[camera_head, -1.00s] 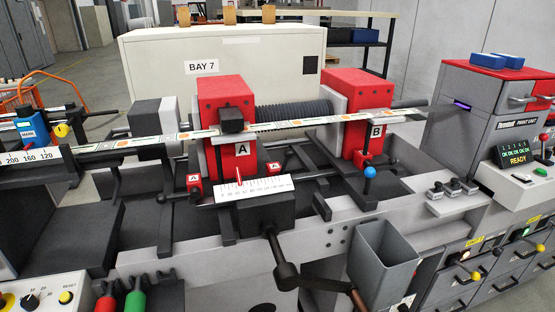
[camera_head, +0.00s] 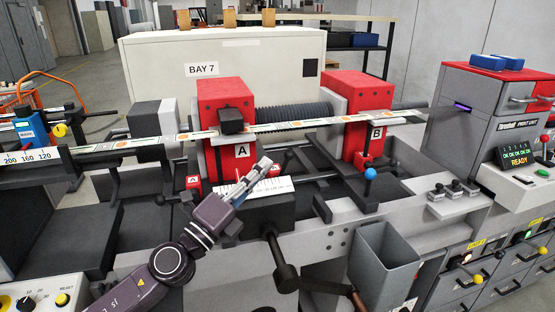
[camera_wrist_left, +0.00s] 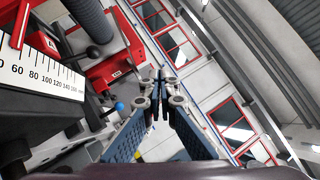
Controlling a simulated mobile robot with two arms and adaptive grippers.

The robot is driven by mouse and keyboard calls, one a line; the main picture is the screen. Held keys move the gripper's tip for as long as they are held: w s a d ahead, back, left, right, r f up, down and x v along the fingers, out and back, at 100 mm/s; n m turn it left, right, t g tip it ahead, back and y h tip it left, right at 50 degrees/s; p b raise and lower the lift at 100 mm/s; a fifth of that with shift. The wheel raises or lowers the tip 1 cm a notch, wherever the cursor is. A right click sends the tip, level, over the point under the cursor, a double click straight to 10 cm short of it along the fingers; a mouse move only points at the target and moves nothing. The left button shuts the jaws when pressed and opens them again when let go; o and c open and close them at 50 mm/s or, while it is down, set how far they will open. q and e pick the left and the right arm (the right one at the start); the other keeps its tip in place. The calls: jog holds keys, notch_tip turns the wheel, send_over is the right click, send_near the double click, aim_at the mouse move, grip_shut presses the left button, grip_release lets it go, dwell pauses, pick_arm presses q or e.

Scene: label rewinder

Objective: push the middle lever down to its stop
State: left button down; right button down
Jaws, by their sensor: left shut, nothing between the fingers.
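Several levers are in view, and the frames do not settle which one is the middle lever. Three small black levers (camera_head: 456,186) stand in a row on a grey ledge. A black-knobbed lever (camera_head: 287,277) hangs at the front of the scale block. My left gripper (camera_head: 262,166) is over the scale block beside red unit A, apart from all these levers. Its fingers are closed and empty in the left wrist view (camera_wrist_left: 161,76). My right gripper is not in view.
The white scale plate (camera_head: 270,187) lies just under my left gripper. Red blocks A (camera_head: 226,105) and B (camera_head: 352,90) stand behind, with the label strip across them. A blue-knobbed stalk (camera_head: 370,173) and a grey bin (camera_head: 384,262) are to the right.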

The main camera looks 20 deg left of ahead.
aim_at(286, 158)
pick_arm(q)
jog(key=w+a+f+m+g, duration=0.1)
jog(key=a+m+g, duration=0.1)
jog(key=m, duration=0.3)
jog(key=w+a+f+m+g, duration=0.1)
jog(key=w+a+m+g, duration=0.1)
jog(key=m, duration=0.3)
jog(key=w+a+f+m+g+y, duration=0.1)
jog(key=a+m+g, duration=0.2)
jog(key=a+m, duration=0.1)
jog(key=shift+w+a+f+m+g, duration=0.15)
jog(key=shift+w+f+m+g, duration=0.05)
jog(key=shift+w+m+g, duration=0.2)
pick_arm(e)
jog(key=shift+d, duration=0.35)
